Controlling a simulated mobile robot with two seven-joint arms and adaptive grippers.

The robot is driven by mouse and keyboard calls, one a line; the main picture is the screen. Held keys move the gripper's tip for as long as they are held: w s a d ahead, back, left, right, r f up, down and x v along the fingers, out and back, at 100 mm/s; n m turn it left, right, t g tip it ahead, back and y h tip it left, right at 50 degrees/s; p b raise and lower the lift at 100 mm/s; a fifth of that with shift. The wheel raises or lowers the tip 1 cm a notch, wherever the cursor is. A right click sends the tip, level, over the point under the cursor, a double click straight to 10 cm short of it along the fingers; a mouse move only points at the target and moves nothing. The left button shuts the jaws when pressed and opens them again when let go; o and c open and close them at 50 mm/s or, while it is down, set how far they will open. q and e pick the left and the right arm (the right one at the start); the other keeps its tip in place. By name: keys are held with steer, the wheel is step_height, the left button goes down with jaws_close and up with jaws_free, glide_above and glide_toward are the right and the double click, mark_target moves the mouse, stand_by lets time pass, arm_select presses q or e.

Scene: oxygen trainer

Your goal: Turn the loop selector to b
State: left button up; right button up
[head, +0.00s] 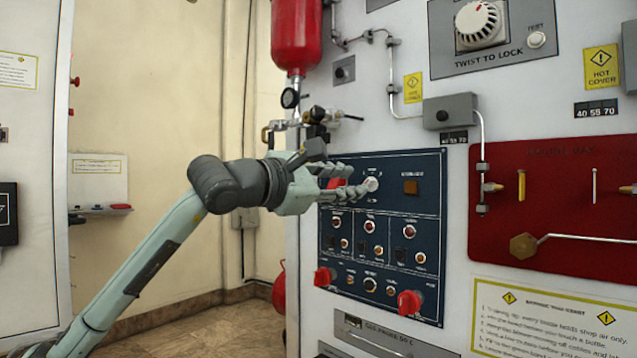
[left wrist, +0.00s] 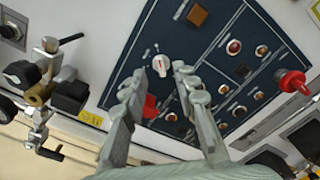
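The loop selector appears to be the white knob (head: 371,184) at the upper part of the dark blue control panel (head: 430,225). It also shows in the left wrist view (left wrist: 161,64), where its face has a small red mark. Its position lettering is too small to read. My left gripper (head: 352,181) points at the knob from the left. In the left wrist view its two fingers (left wrist: 160,78) are apart with nothing between them, and the knob shows just beyond and between the tips. I cannot tell whether a fingertip touches it. My right gripper is not in view.
The panel also carries an orange square button (head: 411,187), several small round knobs and two red knobs (head: 409,303) (head: 324,277) low down. A red cylinder (head: 296,38) with valve fittings (head: 300,128) hangs above my left gripper. A red panel (head: 550,200) is at right.

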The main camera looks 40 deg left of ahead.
arm_select(q)
steer(key=s, duration=0.8)
steer(key=shift+a, duration=0.25)
steer(key=shift+w, duration=0.1)
